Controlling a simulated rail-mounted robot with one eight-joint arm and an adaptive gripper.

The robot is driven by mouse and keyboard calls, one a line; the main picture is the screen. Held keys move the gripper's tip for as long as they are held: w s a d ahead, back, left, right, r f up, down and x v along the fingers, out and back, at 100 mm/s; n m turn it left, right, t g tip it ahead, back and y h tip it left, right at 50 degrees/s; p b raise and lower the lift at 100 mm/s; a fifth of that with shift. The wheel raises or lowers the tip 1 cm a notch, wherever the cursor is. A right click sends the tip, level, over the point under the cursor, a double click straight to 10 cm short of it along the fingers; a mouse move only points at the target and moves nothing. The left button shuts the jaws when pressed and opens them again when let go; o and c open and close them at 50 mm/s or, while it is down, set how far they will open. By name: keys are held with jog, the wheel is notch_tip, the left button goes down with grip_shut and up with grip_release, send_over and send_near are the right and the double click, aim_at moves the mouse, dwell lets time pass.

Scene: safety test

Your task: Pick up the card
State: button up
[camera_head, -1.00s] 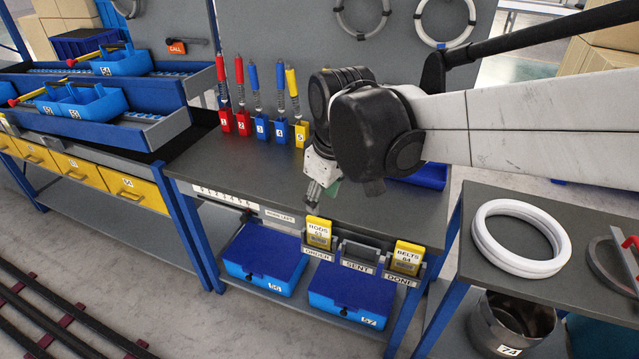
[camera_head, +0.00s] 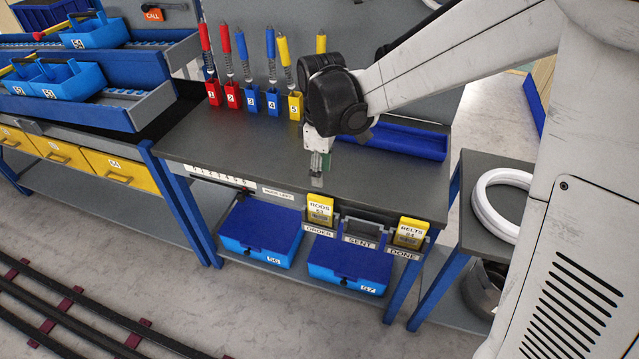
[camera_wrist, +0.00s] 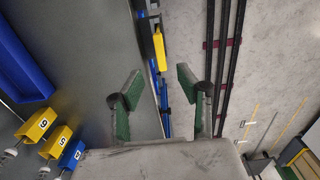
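A yellow card marked RODS (camera_head: 320,211) stands upright in the ORDER holder on the bench's front edge. A second yellow card marked BELTS (camera_head: 410,233) stands in the DONE holder to its right. The SENT holder (camera_head: 363,228) between them shows no yellow card. My gripper (camera_head: 317,182) points down just above and behind the RODS card, apart from it. In the wrist view my gripper (camera_wrist: 160,92) has its green-padded fingers wide apart with nothing between them. One yellow card (camera_wrist: 159,47) shows beyond the fingers, seen nearly edge-on; I cannot tell which one.
The grey bench top (camera_head: 230,150) is mostly clear. Numbered tool holders (camera_head: 253,100) line its back, and a blue tray (camera_head: 400,143) lies at the back right. Blue boxes (camera_head: 262,232) sit on the shelf below. A side table (camera_head: 485,190) with white rings stands at right.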

aim_at(320, 198)
notch_tip(320, 198, down, 10)
jog(key=shift+a+f+b, duration=0.1)
jog(key=shift+f+b, duration=0.1)
jog(key=shift+b, duration=0.4)
jog(key=shift+c, duration=0.4)
grip_shut()
